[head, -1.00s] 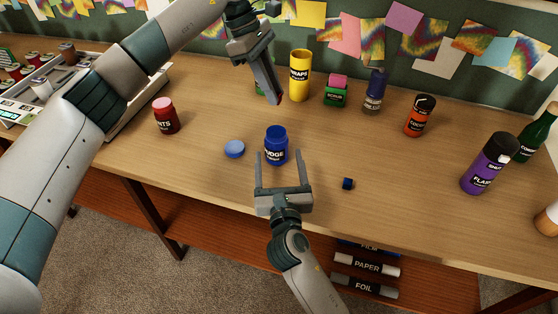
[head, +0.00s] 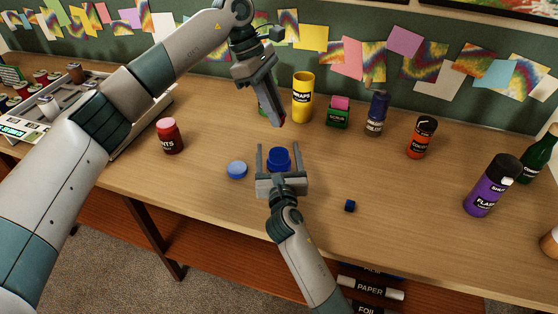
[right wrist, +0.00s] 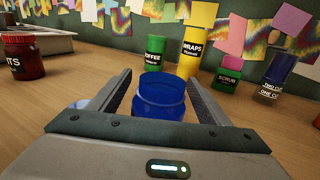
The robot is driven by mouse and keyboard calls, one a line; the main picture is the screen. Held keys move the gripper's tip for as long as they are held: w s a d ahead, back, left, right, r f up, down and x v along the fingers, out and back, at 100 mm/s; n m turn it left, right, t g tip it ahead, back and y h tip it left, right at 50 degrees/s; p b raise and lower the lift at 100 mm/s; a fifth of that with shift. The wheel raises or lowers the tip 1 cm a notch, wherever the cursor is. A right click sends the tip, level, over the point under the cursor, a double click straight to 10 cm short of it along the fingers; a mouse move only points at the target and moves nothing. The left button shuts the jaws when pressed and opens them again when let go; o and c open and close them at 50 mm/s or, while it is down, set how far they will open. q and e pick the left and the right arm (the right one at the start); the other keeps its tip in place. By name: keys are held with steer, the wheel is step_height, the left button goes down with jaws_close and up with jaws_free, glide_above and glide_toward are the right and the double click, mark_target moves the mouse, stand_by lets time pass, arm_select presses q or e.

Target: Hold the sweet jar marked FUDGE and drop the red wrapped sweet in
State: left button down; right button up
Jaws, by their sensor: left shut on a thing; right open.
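The blue sweet jar (head: 279,157) stands upright and uncapped on the table. Its label is hidden now behind my right gripper (head: 279,149); FUDGE was readable earlier. That gripper is open, with one finger on each side of the jar. In the right wrist view the open mouth of the jar (right wrist: 162,82) shows between the fingers, and no grip on it shows. My left gripper (head: 279,122) points down above and behind the jar, shut on the red wrapped sweet (head: 283,119), of which only a little red shows at the fingertips.
A round blue lid (head: 237,170) lies left of the jar, and a small dark blue cube (head: 350,206) lies to its right. A red jar (head: 169,138) stands at left. Behind are a yellow WRAPS can (head: 302,99), a green SCRUB box (head: 338,114) and other bottles.

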steer(key=shift+w, duration=0.35)
steer(key=c, duration=1.3)
